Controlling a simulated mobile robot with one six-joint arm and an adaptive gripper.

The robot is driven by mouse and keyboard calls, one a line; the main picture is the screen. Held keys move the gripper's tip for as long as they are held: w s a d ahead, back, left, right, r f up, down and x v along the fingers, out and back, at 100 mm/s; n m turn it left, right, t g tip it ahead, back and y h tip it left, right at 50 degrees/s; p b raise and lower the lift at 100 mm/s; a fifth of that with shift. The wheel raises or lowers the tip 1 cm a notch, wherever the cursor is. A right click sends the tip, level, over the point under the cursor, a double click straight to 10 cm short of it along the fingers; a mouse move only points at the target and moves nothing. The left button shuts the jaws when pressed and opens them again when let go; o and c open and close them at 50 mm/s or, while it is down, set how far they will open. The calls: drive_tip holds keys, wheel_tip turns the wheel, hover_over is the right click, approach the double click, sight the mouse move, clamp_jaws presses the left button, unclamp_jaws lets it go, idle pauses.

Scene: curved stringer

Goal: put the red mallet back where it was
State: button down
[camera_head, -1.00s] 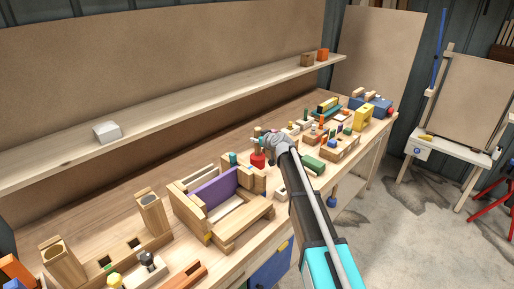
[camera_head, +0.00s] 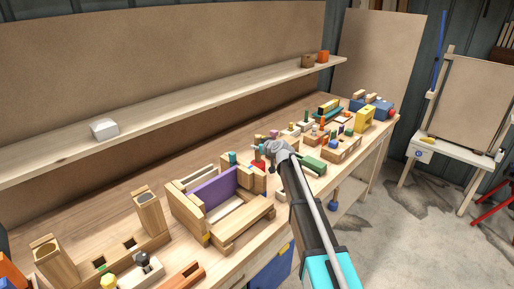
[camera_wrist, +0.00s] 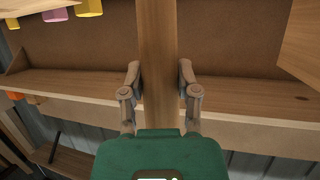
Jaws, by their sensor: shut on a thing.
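My gripper (camera_head: 264,150) is above the middle of the workbench, behind the purple-panelled wooden frame in the camera_head view. In the wrist view, my two grey fingers (camera_wrist: 158,84) are shut on a plain wooden bar, apparently the mallet's handle (camera_wrist: 157,45). The red mallet head (camera_head: 258,165) shows just below my gripper, low among the bench objects. My gripper hides part of the mallet, and I cannot tell whether its head touches the bench. No red head shows in the wrist view.
The wooden frame with a purple panel (camera_head: 213,190) stands close at left. Several small toys and blocks crowd the bench behind. A long shelf (camera_head: 200,99) runs along the back; a white box (camera_head: 104,128) sits on it.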

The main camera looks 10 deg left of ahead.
drive_tip(key=shift+f, duration=0.15)
drive_tip(key=shift+c, duration=1.7)
unclamp_jaws()
drive_tip(key=shift+s+r, duration=0.1)
drive_tip(key=shift+r, duration=0.15)
drive_tip(key=p+v, duration=0.4)
drive_tip(key=v, duration=0.7)
drive_tip(key=shift+s+d+p, duration=0.25)
drive_tip(key=shift+s+p, duration=0.05)
drive_tip(key=s+d+f+m+g+h, duration=0.2)
drive_tip(key=s+d, duration=0.4)
drive_tip(key=s, duration=0.5)
drive_tip(key=s+d+f+m+g+h, duration=0.3)
drive_tip(key=s+d+f+g, duration=0.2)
drive_tip(key=s, duration=0.6)
drive_tip(key=s+d+f+m+g+h, duration=0.2)
drive_tip(key=s+d+f+g+h, duration=0.1)
drive_tip(key=s+d, duration=0.6)
drive_tip(key=shift+s+d+f+g, duration=0.2)
drive_tip(key=shift+s+f+g, duration=0.2)
drive_tip(key=shift+s+f, duration=0.45)
